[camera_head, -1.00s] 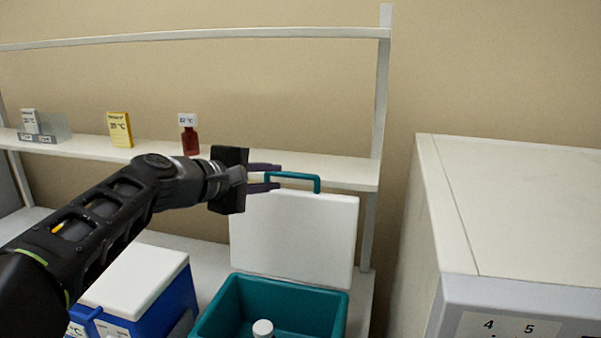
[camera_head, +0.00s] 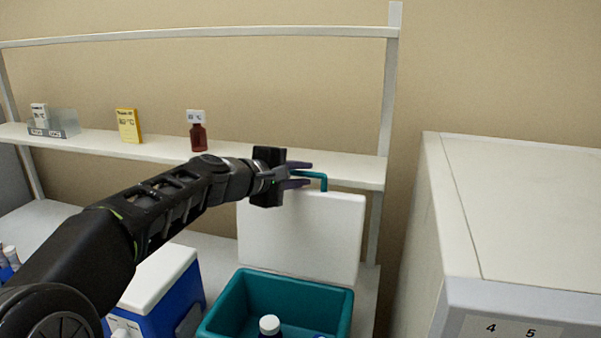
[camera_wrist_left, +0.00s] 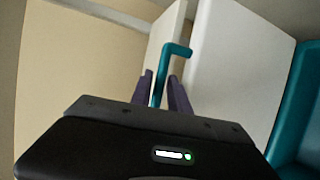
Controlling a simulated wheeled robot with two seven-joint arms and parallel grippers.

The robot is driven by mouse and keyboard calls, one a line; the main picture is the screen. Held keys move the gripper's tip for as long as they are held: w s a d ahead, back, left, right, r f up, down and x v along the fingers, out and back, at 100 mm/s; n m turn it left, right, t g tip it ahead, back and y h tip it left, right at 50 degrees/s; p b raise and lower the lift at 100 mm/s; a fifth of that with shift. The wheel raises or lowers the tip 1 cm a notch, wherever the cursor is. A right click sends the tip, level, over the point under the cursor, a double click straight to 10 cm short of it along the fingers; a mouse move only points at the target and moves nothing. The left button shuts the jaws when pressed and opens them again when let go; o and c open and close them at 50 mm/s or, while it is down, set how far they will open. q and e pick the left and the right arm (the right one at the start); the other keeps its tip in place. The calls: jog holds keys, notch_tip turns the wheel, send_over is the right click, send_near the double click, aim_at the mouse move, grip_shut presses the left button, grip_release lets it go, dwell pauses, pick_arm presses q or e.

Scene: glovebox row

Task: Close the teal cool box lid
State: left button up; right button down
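The teal cool box (camera_head: 235,301) stands open at the bottom centre of the head view. Its white lid (camera_head: 302,235) stands raised behind it, with a teal handle (camera_head: 323,183) on its upper edge. My left gripper (camera_head: 304,174) is at the handle, its two purple fingers apart. In the left wrist view, the handle (camera_wrist_left: 157,88) runs between the fingers, with the white lid (camera_wrist_left: 235,75) to the right. The fingers do not look closed on it. The gripper hides part of the handle in the head view. My right gripper is not in view.
A white-capped bottle (camera_head: 269,326) stands in the teal box. A blue cool box with a white lid (camera_head: 158,276) is to its left. A shelf (camera_head: 330,173) behind carries a brown bottle (camera_head: 198,138) and a yellow box (camera_head: 128,126). A large pale cabinet (camera_head: 520,215) stands right.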

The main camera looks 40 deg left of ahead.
pick_arm(q)
jog(key=shift+c, duration=0.3)
grip_shut()
dwell(1.1)
